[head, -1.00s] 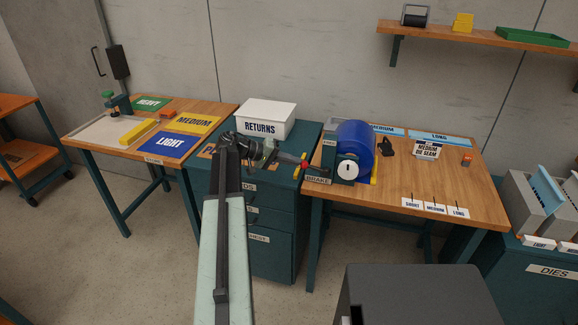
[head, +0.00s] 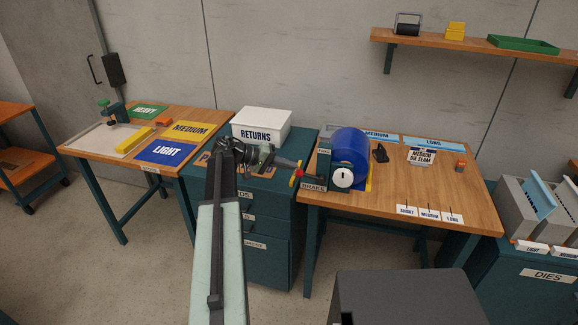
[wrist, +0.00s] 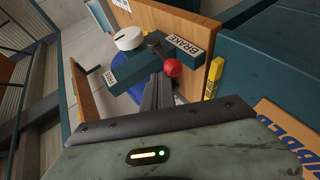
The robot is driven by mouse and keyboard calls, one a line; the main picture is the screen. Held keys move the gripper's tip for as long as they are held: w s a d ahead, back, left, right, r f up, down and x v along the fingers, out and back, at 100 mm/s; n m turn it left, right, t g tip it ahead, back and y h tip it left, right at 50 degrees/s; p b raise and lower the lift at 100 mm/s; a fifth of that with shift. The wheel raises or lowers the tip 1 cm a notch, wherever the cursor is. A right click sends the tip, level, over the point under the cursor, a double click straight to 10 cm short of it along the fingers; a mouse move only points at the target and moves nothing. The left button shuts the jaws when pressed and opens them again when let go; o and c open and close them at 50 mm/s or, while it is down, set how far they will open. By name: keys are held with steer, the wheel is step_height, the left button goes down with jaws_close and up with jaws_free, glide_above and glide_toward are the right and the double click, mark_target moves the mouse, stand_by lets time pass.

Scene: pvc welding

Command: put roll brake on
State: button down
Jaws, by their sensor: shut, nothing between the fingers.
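The blue roll (head: 350,158) sits in its stand at the left end of the right bench, with a white round knob (head: 343,178) on its near face. The BRAKE label (head: 313,187) is at the stand's left side. The brake's red ball knob (head: 299,173) is left of the stand, and it also shows in the wrist view (wrist: 172,67). My gripper (head: 289,163) is shut and empty, its tips close beside the red knob. In the wrist view my dark fingers (wrist: 159,90) lie just left of the knob; whether they touch it I cannot tell.
A white RETURNS box (head: 262,126) stands on the teal drawer cabinet (head: 265,225) behind my arm. The right bench top (head: 450,187) is mostly clear. A small black object (head: 380,153) lies right of the roll. A grey block (head: 405,298) is in the foreground.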

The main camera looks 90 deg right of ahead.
steer(key=r+p+v, duration=0.1)
steer(key=p+v, duration=0.3)
steer(key=v, duration=0.7)
steer(key=shift+s, duration=0.15)
